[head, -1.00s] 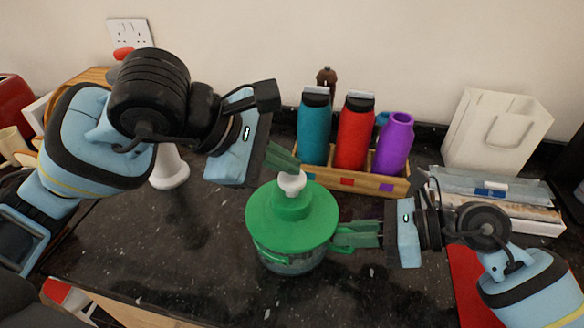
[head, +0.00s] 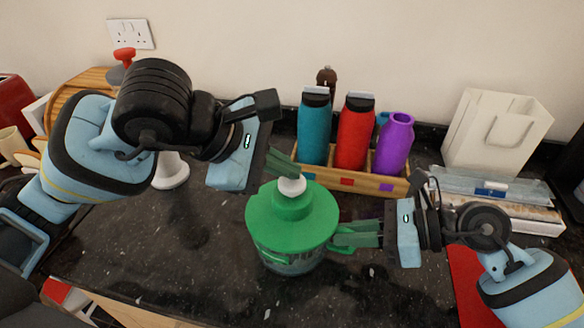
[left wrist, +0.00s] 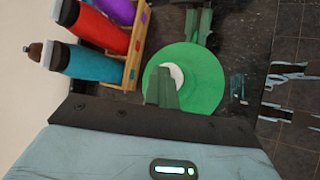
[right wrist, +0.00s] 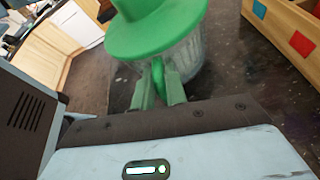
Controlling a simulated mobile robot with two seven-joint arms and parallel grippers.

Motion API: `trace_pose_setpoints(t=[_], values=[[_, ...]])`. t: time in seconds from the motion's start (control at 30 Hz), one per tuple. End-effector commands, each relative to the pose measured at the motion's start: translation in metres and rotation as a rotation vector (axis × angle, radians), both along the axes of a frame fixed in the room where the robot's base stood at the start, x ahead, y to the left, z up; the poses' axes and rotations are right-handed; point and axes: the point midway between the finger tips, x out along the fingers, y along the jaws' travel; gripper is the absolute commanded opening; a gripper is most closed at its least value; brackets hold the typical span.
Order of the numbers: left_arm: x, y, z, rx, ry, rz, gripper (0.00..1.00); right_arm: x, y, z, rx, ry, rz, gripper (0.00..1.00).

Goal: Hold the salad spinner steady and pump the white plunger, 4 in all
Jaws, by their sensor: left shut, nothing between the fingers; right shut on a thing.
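The salad spinner has a green lid (head: 275,222) and a clear bowl (head: 290,265). It stands upright on the dark counter. Its white plunger (head: 292,187) sits low, close above the lid's green collar; it also shows in the left wrist view (left wrist: 178,76). My left gripper (head: 284,165) is shut and empty, its fingertips at the top of the plunger, apparently touching it. My right gripper (head: 352,235) is shut on the spinner's green side handle. In the right wrist view the handle (right wrist: 158,76) is between its fingers.
Behind the spinner a wooden rack (head: 360,182) holds a teal bottle (head: 313,130), a red bottle (head: 354,135) and a purple bottle (head: 394,145). A white bag (head: 495,135) stands at the back right. The counter left of the spinner (head: 170,245) is clear.

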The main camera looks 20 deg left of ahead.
Motion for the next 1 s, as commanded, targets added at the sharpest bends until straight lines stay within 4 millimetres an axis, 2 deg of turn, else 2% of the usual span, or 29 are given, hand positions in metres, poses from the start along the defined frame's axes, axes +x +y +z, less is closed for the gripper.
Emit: trace_pose_setpoints(t=[0.53,0.83,1.0], values=[[-0.0005,0.0003,-0.009,0.004,0.007,0.0,0.0,-0.0002,-0.0002,-0.0015,-0.002,0.003,0.0,0.0],[-0.0004,0.0003,-0.0082,0.004,0.007,0.0,0.0,-0.0001,-0.0002,-0.0015,-0.001,0.003,0.0,0.0],[0.0,0.0001,-0.0006,0.004,0.005,0.0,0.0,-0.0001,-0.0003,-0.0014,-0.001,0.003,0.0,0.0]])
